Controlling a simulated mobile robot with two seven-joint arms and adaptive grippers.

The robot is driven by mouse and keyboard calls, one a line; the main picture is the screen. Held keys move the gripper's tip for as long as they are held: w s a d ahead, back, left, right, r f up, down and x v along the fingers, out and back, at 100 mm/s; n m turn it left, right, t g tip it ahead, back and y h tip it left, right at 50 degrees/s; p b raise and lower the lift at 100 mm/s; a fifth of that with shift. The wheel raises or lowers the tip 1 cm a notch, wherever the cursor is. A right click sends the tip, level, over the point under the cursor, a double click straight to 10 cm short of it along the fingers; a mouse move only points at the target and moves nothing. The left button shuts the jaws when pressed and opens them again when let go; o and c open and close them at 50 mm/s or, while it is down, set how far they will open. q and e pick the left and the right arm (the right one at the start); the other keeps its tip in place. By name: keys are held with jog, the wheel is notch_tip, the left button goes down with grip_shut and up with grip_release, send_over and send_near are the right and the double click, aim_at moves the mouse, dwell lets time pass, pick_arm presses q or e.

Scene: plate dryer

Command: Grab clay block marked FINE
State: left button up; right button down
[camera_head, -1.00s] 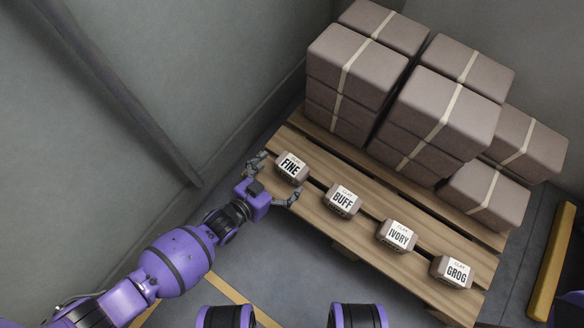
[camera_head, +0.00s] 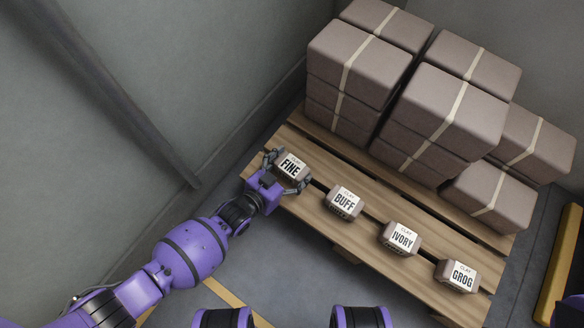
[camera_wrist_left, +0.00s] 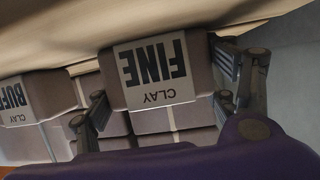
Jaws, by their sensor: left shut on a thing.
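The clay block marked FINE (camera_head: 291,166) is a small brown block with a white label, at the left end of a row on the wooden pallet (camera_head: 352,224). My left gripper (camera_head: 288,173) is shut on it, with one finger on each side. In the left wrist view the FINE block (camera_wrist_left: 153,75) sits between the two fingers (camera_wrist_left: 165,110), its label appearing upside down. The block appears to be still at its place on the pallet. My right gripper is not in view.
Clay blocks marked BUFF (camera_head: 344,202), IVORY (camera_head: 400,238) and GROG (camera_head: 458,275) stand to the right along the pallet. Large strapped brown blocks (camera_head: 440,115) are stacked behind. A grey wall (camera_head: 130,90) rises at the left.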

pick_arm(q)
jog(key=shift+r, duration=0.1)
jog(key=c, duration=0.4)
